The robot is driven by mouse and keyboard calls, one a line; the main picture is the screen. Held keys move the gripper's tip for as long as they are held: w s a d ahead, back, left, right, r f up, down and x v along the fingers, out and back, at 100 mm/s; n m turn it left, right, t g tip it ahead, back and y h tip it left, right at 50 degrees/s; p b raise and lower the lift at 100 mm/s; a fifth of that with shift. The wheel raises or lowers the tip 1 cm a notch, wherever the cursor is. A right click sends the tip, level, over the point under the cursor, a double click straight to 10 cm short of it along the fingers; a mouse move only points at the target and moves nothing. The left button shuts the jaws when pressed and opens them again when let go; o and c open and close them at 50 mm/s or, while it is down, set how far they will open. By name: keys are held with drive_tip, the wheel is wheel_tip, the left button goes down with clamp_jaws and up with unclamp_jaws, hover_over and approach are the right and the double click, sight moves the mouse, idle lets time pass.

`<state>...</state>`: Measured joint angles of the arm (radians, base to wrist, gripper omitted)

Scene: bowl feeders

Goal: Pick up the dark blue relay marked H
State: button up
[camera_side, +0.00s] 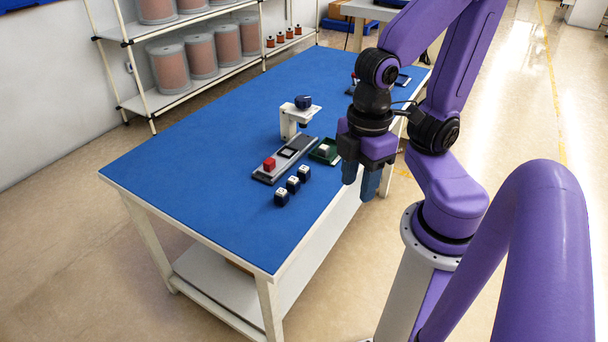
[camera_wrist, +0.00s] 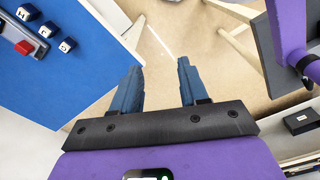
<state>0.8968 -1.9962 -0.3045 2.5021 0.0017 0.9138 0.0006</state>
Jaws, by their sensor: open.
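Three small dark blue relays with white lettered tops stand in a slanted row on the blue table: a front one (camera_side: 281,198), a middle one (camera_side: 293,186) and a back one (camera_side: 304,174). The wrist view shows them at the upper left, as a top relay (camera_wrist: 27,12), a middle relay (camera_wrist: 47,30) and a lower relay (camera_wrist: 67,46). The letters are too small to read surely, so I cannot tell which is H. My gripper (camera_side: 360,180) is open and empty, to the right of the row, past the table's near edge. Its fingers (camera_wrist: 157,80) have only floor beneath them in the wrist view.
A grey fixture (camera_side: 262,178) with a red block (camera_side: 269,164) lies behind the relays. A white stand (camera_side: 289,124) with a dark blue top rises behind it. A green tray (camera_side: 316,155) with a pale item is to the right. The table's left part (camera_side: 190,165) is clear.

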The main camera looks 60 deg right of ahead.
drive_tip(key=o, duration=0.3)
drive_tip(key=w+f+n+h, duration=0.1)
drive_tip(key=w+f, duration=0.1)
drive_tip(key=w, duration=0.7)
drive_tip(key=n+h, duration=0.4)
hover_over(302, 171)
drive_tip(key=a, duration=0.6)
wheel_tip(302, 171, down, 8)
drive_tip(key=x, duration=1)
drive_tip(key=shift+w+f, duration=0.1)
drive_tip(key=shift+f, duration=0.35)
drive_tip(key=shift+x, duration=2.65)
